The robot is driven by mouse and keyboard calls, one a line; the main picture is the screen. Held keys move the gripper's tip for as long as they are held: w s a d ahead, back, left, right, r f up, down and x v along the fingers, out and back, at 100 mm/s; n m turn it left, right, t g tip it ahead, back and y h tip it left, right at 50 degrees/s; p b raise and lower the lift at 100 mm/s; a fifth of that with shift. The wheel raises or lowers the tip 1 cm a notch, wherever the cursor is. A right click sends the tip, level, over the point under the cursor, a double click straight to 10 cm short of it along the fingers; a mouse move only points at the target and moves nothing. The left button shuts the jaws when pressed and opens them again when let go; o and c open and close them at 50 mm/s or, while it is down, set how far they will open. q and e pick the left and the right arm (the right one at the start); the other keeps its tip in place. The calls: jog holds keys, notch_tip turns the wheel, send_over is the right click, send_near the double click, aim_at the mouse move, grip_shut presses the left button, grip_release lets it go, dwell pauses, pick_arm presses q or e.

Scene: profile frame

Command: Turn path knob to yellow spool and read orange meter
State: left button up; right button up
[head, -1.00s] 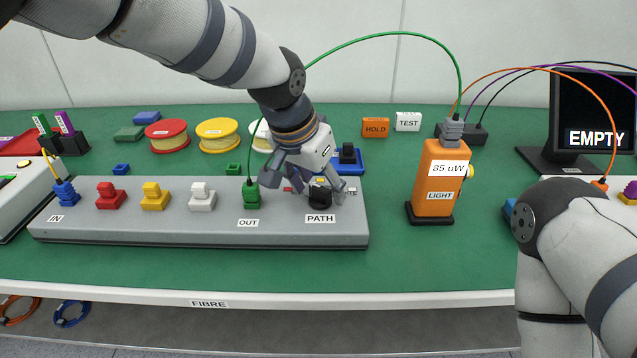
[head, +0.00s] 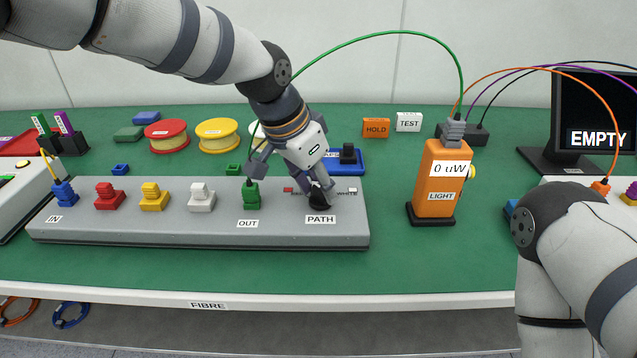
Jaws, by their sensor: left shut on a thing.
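The black PATH knob (head: 320,200) sits at the right end of the grey panel (head: 130,235). My left gripper (head: 319,193) is shut on the knob from above and hides most of it and part of its colour marks. A red mark and the word WHITE show beside it. The orange LIGHT meter (head: 440,180) stands upright to the right, its display reading 0 uW. The yellow spool (head: 217,134) stands behind the panel, between a red spool (head: 167,134) and a mostly hidden white one. My right gripper is out of view; only its arm shows.
A green fibre (head: 385,35) arches from the OUT connector (head: 250,196) to the meter. Blue, red, yellow and white connectors line the panel. HOLD (head: 376,128) and TEST (head: 409,122) blocks lie behind. The monitor (head: 595,120) reads EMPTY. Green table is clear before the panel.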

pick_arm(q)
jog(key=m, duration=0.1)
jog(key=m+g+b, duration=0.1)
jog(key=m, duration=0.2)
jog(key=shift+w+f+m+g+h, duration=0.1)
jog(key=shift+f+m+g+h, duration=0.2)
jog(key=shift+g, duration=0.1)
jog(key=shift+r+m+g+b, duration=0.15)
jog(key=shift+m+g+b, duration=0.55)
jog(key=shift+m, duration=0.9)
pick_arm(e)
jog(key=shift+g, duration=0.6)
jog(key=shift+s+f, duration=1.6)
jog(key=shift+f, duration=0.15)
pick_arm(q)
jog(key=o, duration=1.2)
jog(key=shift+c, duration=0.2)
jog(key=shift+r, duration=0.1)
jog(key=v, duration=1.2)
jog(key=shift+a, duration=0.2)
